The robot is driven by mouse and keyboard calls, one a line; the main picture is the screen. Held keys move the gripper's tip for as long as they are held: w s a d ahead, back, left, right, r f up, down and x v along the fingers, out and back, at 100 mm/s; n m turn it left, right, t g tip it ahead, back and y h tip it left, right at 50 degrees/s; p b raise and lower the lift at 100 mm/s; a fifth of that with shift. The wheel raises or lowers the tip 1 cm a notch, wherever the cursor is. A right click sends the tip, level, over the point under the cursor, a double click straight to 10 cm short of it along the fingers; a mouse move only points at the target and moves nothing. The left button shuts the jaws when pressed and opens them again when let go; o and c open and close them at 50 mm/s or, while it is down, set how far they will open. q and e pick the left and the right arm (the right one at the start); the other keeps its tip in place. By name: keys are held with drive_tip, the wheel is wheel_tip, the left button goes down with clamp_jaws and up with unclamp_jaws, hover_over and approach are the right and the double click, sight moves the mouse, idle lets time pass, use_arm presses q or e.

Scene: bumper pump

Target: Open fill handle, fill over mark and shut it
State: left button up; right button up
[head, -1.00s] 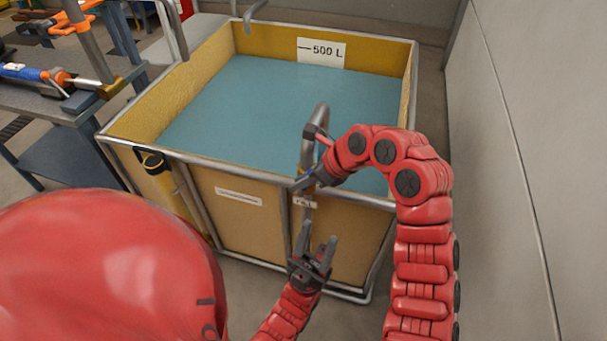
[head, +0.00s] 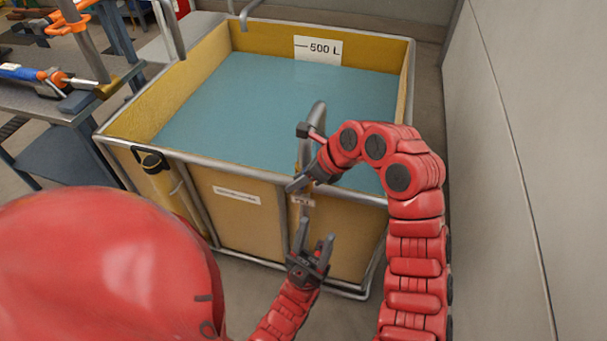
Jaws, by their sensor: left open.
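The open yellow tank (head: 250,213) has a grey pipe frame and holds blue-green liquid (head: 275,105). The liquid's surface lies just below the white 500 L sign (head: 319,50) on the back wall. A grey fill pipe (head: 318,112) bends over the front rim, with a red lever (head: 316,134) and dark block by it. My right gripper (head: 304,182) is at the pipe below the lever, partly hidden by its own wrist; whether it grips anything is unclear. My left gripper (head: 317,248) is open and empty, fingers up, in front of the tank below the right one.
A grey bench (head: 80,110) with tools stands at the left. A grey wall (head: 510,150) runs close along the right. A black hook-like fitting (head: 151,160) sits at the tank's front left. A second bent pipe (head: 250,12) reaches over the back left rim.

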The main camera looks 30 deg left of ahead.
drive_tip(key=p+v, duration=0.8)
drive_tip(key=v, duration=0.9)
drive_tip(key=shift+r, duration=0.15)
idle(6.2)
